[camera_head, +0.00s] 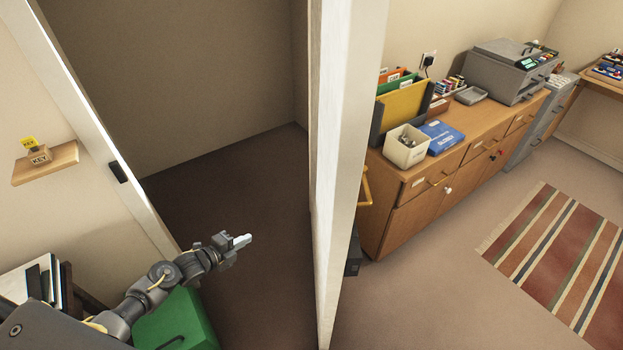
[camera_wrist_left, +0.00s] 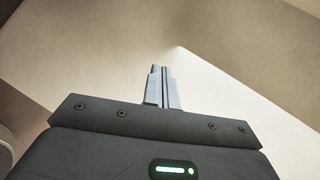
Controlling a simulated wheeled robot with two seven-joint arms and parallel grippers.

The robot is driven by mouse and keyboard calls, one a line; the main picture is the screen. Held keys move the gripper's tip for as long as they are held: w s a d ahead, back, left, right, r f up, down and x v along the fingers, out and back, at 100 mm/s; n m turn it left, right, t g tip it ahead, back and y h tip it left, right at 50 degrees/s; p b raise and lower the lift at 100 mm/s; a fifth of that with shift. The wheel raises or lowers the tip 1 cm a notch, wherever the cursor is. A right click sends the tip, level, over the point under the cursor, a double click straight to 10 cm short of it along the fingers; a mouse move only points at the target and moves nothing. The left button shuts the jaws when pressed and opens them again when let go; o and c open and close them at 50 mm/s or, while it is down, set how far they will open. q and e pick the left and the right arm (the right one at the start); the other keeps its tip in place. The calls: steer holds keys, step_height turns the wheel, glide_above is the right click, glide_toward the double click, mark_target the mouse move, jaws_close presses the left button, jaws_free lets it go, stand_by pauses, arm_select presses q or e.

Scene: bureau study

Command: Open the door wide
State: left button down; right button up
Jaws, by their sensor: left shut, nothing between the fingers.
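The white door (camera_head: 345,150) stands open and shows almost edge-on, as a tall pale panel in the middle of the head view. A yellow handle-like piece (camera_head: 365,187) sticks out past its right side; most of it is hidden. My left gripper (camera_head: 242,240) is left of the door, in front of the doorway opening, apart from the door. Its fingers are shut and empty. In the left wrist view the closed fingers (camera_wrist_left: 162,85) point at plain pale surfaces. My right gripper is out of view.
The left door frame (camera_head: 95,125) has a dark latch plate. A small shelf (camera_head: 45,165) holds a key block. A green box (camera_head: 178,325) stands below my left arm. Right of the door are a wooden cabinet (camera_head: 400,215) and a striped rug (camera_head: 565,255). The floor in the doorway (camera_head: 250,190) is clear.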

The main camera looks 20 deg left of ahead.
mark_target(326, 177)
arm_select(q)
steer(key=w+d+r+m+h, duration=0.1)
steer(key=w+r+m+h, duration=0.2)
steer(key=r+m, duration=0.65)
steer(key=s+d+r+m+g+h, duration=0.2)
steer(key=s+d+r+m+h, duration=0.1)
steer(key=r+m, duration=0.4)
steer(key=s+d+r+m+g+h+b, duration=0.1)
steer(key=s+d+r+m+g+h, duration=0.3)
steer(key=r, duration=0.6)
steer(key=s+d+r+m+g+h, duration=0.1)
steer(key=r+m, duration=0.7)
steer(key=shift+n, duration=0.25)
steer(key=p+x, duration=0.2)
steer(key=x, duration=0.2)
steer(key=p+x, duration=0.3)
steer(key=x, duration=0.1)
steer(key=p+x, duration=0.3)
steer(key=x, duration=0.2)
steer(key=shift+w+r, duration=0.25)
steer(key=shift+w, duration=0.15)
steer(key=shift+w+d+f, duration=0.15)
steer(key=shift+d+f, duration=0.1)
steer(key=shift+d, duration=0.25)
